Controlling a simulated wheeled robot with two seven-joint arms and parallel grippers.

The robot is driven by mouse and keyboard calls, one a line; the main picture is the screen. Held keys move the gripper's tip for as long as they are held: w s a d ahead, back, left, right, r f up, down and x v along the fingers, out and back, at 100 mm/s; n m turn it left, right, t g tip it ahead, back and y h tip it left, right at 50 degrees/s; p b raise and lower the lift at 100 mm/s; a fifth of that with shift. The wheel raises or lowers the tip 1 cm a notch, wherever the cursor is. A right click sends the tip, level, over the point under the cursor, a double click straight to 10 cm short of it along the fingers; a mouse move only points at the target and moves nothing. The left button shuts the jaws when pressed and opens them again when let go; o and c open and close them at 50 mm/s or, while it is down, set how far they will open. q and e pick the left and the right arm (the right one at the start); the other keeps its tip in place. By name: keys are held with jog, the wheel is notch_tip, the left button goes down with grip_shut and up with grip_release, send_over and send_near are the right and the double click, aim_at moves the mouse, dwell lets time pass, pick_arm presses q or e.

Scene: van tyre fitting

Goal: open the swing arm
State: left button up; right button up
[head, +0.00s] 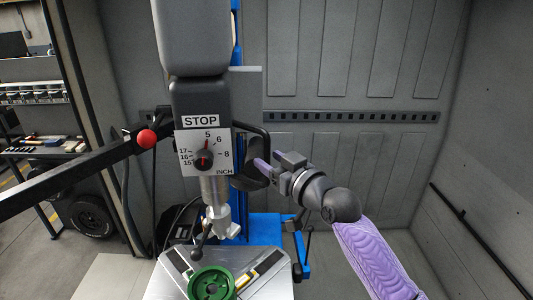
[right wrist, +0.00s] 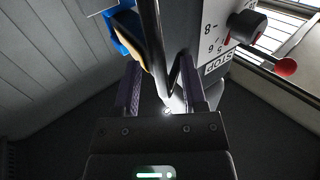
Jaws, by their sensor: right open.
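The tyre machine's swing arm head (head: 200,105) is a dark grey upright block marked STOP, with a white inch dial panel (head: 190,160) on its front. A black loop handle (head: 264,137) sticks out on its right side; a dark bar (right wrist: 152,45), seemingly this handle, shows in the right wrist view. My right gripper (head: 268,162) is at the handle, its purple fingers pointing left. In the right wrist view the open fingers (right wrist: 163,95) stand on either side of the bar's lower end. I cannot tell whether they touch it. My left gripper is out of view.
A black beam (head: 75,175) with a red knob (head: 146,139) reaches in from the left. Below the head are a metal mount tool (head: 220,215) and a green hub (head: 212,284) on the turntable. A blue column stands behind.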

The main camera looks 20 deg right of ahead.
jog(key=shift+x, duration=0.95)
grip_shut()
dwell(0.7)
